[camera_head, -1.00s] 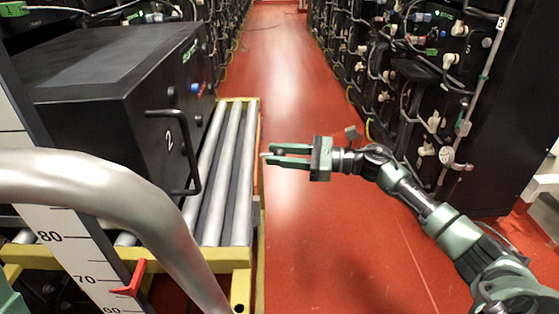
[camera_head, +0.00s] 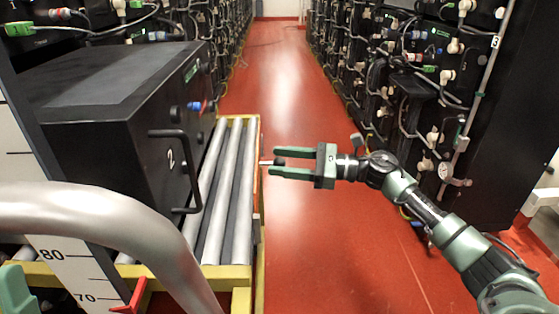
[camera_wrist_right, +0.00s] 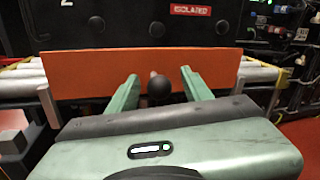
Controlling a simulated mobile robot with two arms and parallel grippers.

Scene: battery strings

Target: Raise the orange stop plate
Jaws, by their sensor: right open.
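The orange stop plate (camera_wrist_right: 90,75) spans the end of the roller bed in the right wrist view, in front of the black battery box. Uprights flank it on both sides. In the head view only its thin edge shows (camera_head: 262,150). A round black knob (camera_wrist_right: 159,89) sticks out from the plate's middle towards me. My right gripper (camera_head: 278,162) is open, with its green fingers on either side of the knob; it also shows in the right wrist view (camera_wrist_right: 158,84). A green part at the lower left may belong to my left gripper (camera_head: 15,292); its fingers cannot be made out.
The black battery box (camera_head: 110,95) with handle stands on the steel rollers (camera_head: 232,190) of a yellow frame. A curved metal rail (camera_head: 110,208) and a scale with a red pointer (camera_head: 135,296) stand in front. Battery racks (camera_head: 400,60) line the red aisle, which is clear.

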